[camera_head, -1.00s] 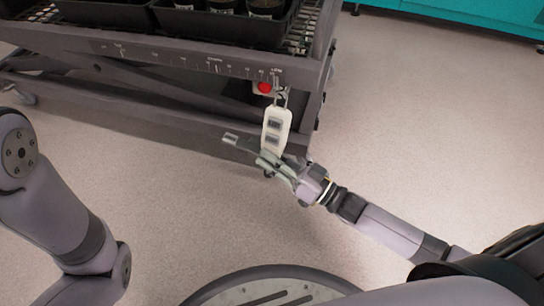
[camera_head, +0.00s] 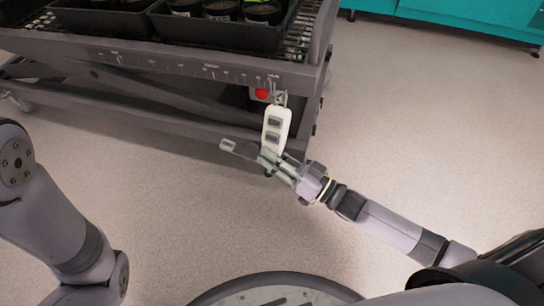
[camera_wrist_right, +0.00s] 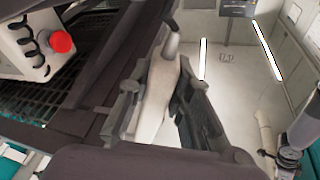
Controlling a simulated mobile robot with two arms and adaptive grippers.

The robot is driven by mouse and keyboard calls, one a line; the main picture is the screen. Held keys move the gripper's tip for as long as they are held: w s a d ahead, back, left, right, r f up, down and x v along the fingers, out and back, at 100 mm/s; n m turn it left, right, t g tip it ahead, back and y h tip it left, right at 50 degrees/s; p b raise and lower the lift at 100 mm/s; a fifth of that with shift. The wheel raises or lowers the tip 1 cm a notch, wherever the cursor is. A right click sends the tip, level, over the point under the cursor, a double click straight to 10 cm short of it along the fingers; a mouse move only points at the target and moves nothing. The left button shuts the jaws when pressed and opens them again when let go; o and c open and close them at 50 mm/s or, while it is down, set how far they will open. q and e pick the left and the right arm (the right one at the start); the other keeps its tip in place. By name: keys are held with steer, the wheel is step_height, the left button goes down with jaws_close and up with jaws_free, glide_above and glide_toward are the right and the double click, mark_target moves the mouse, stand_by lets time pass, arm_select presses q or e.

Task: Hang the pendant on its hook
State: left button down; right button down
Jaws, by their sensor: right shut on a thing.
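The pendant (camera_head: 276,129) is a white handset with two dark-grey buttons, held nearly upright in front of the right end of the cart's rail. My right gripper (camera_head: 270,160) is shut on its lower part. In the right wrist view the pendant's side (camera_wrist_right: 157,100) lies between the two fingers (camera_wrist_right: 165,108), with a grey piece at its far end. The pendant's top overlaps a small metal hook (camera_head: 281,98) beside a red button in the head view. I cannot tell whether they touch. My left arm shows at the left, but its gripper is out of the picture.
The cart (camera_head: 200,68) carries black trays (camera_head: 232,30) of pots and has a scale along its front edge. The red button (camera_head: 262,94) sits under that edge, and its box with a coiled cord (camera_wrist_right: 40,45) shows in the wrist view. Floor right of the cart is clear.

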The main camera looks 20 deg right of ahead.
steer(key=shift+w+d, duration=0.1)
steer(key=shift+w, duration=0.1)
steer(key=shift+w+d, duration=0.2)
steer(key=shift+w, duration=0.1)
steer(key=shift+w+d, duration=0.1)
stand_by(0.4)
steer(key=shift+f, duration=0.15)
steer(key=shift+f+b, duration=0.65)
steer(key=shift+f, duration=0.2)
steer(key=c, duration=1.4)
jaws_free()
steer(key=shift+o, duration=0.2)
